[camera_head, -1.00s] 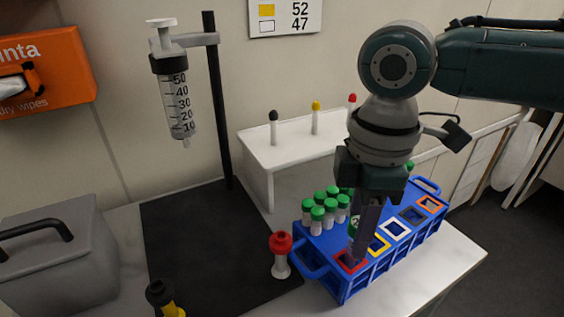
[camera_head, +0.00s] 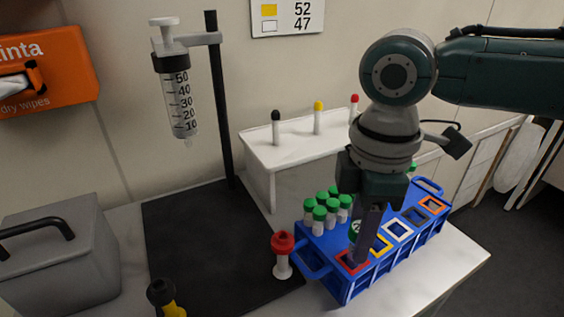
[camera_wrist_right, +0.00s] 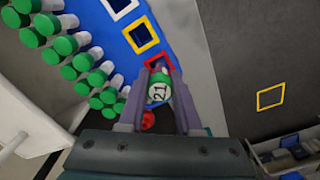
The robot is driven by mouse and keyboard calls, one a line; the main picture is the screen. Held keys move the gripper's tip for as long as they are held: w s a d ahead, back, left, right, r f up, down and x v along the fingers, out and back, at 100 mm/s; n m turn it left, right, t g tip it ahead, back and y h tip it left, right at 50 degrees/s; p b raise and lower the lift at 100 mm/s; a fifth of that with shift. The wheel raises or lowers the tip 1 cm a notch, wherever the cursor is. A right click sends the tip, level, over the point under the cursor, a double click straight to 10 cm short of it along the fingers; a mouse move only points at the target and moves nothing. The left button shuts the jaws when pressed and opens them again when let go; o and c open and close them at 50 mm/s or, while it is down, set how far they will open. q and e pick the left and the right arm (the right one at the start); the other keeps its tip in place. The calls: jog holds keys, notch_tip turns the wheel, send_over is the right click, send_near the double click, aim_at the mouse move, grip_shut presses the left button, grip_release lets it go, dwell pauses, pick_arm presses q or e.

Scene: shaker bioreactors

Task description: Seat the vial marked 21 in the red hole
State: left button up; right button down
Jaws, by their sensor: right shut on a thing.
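The vial marked 21 (camera_wrist_right: 159,90) has a green cap with a white number label. My right gripper (camera_wrist_right: 156,82) is shut on it, a finger on each side. In the head view my right gripper (camera_head: 360,255) points down at the red-framed hole (camera_head: 345,265) at the near end of the blue rack (camera_head: 345,289). The red frame (camera_wrist_right: 158,61) shows just beyond the vial in the wrist view. The fingers hide most of the vial, and I cannot tell whether its lower end is inside the hole. My left gripper is not in view.
Yellow (camera_head: 381,245), white (camera_head: 398,230), dark blue and orange (camera_head: 433,205) framed holes line the rack's front. Several green-capped vials (camera_head: 320,214) stand behind. A red-topped object (camera_head: 282,255) stands left of the rack. A white stand (camera_head: 262,160) holds three capped tubes.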

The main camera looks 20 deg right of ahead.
jog(key=shift+f+b, duration=0.4)
jog(key=shift+f, duration=0.75)
dwell(0.8)
jog(key=c, duration=0.5)
grip_release()
jog(key=shift+r, duration=0.1)
notch_tip(320, 180, up, 10)
jog(key=shift+f+p, duration=0.1)
jog(key=shift+p, duration=0.25)
